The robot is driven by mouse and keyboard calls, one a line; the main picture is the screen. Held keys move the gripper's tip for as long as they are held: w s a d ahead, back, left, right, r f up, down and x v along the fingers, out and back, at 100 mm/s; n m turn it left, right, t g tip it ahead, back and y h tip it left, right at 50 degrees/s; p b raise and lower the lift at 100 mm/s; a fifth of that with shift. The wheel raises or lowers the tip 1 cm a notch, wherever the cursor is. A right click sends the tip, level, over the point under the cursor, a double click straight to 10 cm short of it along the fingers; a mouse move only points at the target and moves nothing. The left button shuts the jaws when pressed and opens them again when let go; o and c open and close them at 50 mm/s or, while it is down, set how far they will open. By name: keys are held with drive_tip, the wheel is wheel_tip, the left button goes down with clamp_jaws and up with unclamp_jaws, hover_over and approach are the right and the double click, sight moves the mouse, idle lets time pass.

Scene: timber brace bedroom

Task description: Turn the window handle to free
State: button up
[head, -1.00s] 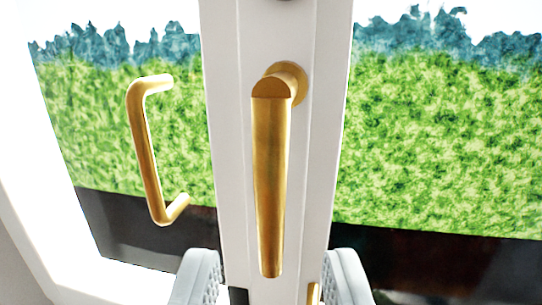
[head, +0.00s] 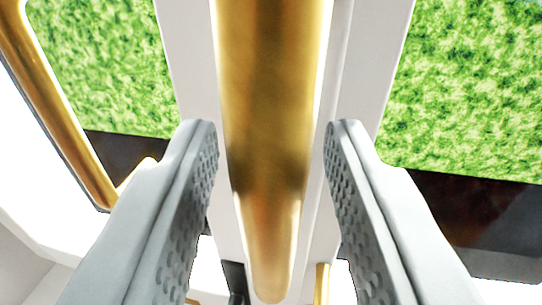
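The window handle (head: 270,110) is a long brass lever that hangs straight down on the white window frame (head: 375,50). It fills the middle of the view, and its pivot is out of view above. My gripper (head: 272,135) is open, with one grey finger on each side of the lever. A gap shows between the lever and each finger pad. The lever's lower end shows between the fingers.
A brass pull bar (head: 55,100) stands to the left, close to my left finger. Glass panes with green hedge beyond lie on both sides. Part of another brass piece (head: 321,284) shows low between the fingers.

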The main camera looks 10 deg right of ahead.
clamp_jaws()
drive_tip(key=s+d+r+n+g+h, duration=0.1)
drive_tip(key=d+r+n, duration=0.4)
drive_tip(key=n, duration=1)
drive_tip(key=shift+s+r+n+g+h, duration=0.15)
drive_tip(key=shift+s+n+g+h, duration=0.2)
drive_tip(key=shift+g+h, duration=0.5)
idle(0.3)
